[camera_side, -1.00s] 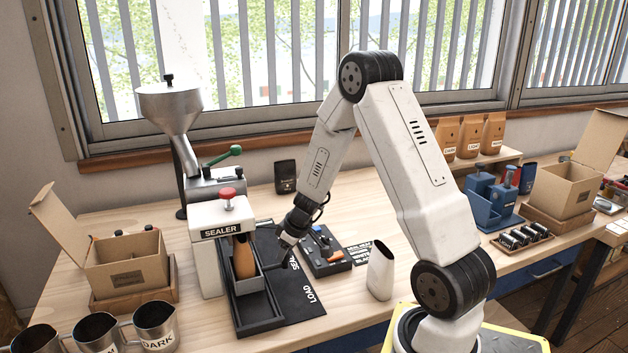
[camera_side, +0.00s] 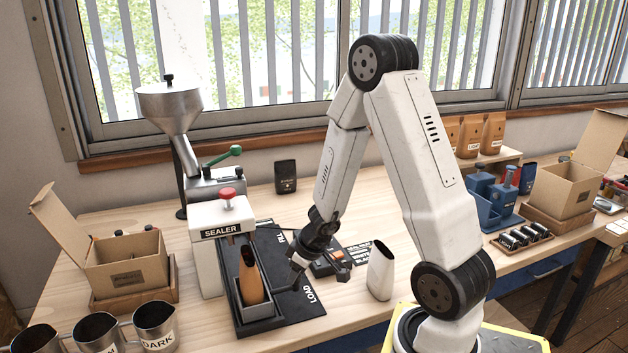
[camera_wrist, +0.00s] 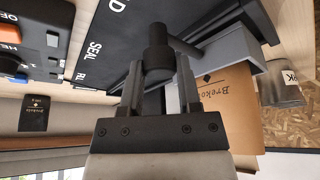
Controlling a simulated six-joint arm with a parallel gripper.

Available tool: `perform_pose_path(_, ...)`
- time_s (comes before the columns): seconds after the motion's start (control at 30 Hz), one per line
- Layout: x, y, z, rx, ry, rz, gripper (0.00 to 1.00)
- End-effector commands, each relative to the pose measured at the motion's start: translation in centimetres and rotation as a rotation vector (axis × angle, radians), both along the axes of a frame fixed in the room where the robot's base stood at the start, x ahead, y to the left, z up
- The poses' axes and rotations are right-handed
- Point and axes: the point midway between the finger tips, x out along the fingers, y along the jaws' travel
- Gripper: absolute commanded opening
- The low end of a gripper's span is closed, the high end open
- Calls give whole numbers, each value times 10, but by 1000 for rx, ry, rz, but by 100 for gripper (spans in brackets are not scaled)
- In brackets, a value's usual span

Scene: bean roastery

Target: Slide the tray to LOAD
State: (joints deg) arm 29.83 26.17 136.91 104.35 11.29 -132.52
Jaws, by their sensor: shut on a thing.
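The grey tray (camera_side: 262,311) sits in its dark track (camera_side: 249,328) near the front end, level with the LOAD lettering (camera_side: 309,296) on the black mat. It carries an upright brown bag (camera_side: 250,285) with an open top. My gripper (camera_side: 295,277) is at the tray's right side. In the wrist view, my gripper (camera_wrist: 157,82) is shut on the tray's dark round handle (camera_wrist: 157,50), whose arm joins the grey tray (camera_wrist: 225,52). The brown bag (camera_wrist: 222,112) shows there too, partly hidden by my gripper.
The sealer (camera_side: 208,250) stands behind and left of the tray.

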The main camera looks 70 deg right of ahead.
Motion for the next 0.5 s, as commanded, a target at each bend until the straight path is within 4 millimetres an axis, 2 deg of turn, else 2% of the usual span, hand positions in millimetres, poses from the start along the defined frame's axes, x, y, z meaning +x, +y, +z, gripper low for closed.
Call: perform_pose_path(0.5,-5,5,0,2,1,3,0)
